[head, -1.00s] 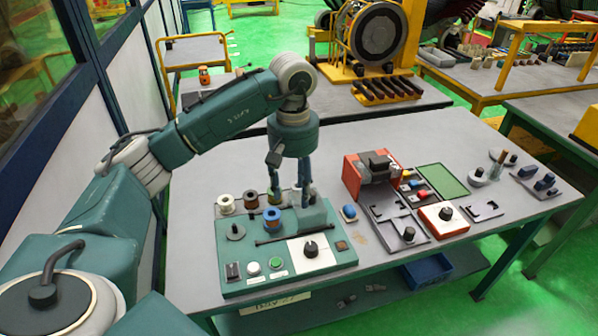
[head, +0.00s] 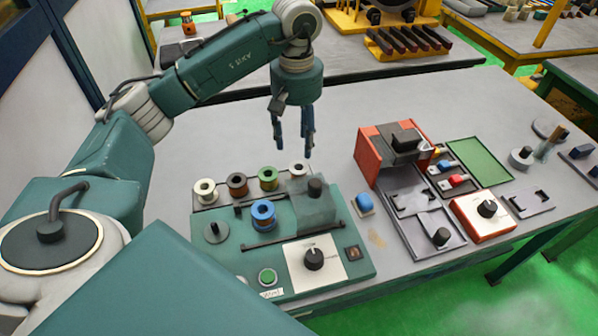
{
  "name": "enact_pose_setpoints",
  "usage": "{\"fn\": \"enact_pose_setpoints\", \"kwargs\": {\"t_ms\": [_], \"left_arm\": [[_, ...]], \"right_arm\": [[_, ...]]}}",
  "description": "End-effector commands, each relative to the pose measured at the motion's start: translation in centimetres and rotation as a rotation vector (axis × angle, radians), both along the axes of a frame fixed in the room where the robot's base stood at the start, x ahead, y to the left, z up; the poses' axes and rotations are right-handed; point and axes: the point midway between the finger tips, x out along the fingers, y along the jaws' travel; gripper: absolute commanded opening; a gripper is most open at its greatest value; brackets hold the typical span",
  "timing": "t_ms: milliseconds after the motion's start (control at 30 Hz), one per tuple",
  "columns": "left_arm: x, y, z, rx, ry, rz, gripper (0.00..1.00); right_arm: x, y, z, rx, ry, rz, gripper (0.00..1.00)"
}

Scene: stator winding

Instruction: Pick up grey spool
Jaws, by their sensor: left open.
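A small grey-white spool (head: 298,170) stands at the right end of a row of spools at the back of the green winding station (head: 230,260). I cannot tell the exact height gap. My right gripper is not in view.
Cream (head: 205,191), brown (head: 237,184) and green (head: 268,178) spools stand left of the grey one. A blue spool (head: 263,214) stands in front. A red-sided fixture (head: 369,158) is to the right. The bench behind the station is clear.

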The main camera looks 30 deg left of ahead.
Motion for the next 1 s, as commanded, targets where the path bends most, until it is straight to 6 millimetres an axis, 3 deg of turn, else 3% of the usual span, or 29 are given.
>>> {"fn": "enact_pose_setpoints", "kwargs": {"t_ms": [33,133,400,633,767,1000], "left_arm": [[0.0,0.0,-0.8,0.000,0.000,0.000,0.49],[0.0,0.0,-1.6,0.001,0.002,0.000,0.49],[-0.1,0.0,-5.5,0.000,0.004,0.001,0.49],[0.0,-0.1,-7.2,0.000,0.004,0.000,0.49],[0.1,-0.3,-9.1,-0.001,0.007,0.001,0.49],[0.3,-0.2,-11.6,0.001,0.001,0.000,0.49]], "right_arm": [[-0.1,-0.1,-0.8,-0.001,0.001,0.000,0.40],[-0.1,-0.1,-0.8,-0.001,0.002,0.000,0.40],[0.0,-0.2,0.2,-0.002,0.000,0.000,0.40],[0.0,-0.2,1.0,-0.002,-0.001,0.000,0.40],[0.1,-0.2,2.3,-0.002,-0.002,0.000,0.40],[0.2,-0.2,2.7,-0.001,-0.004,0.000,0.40]]}}
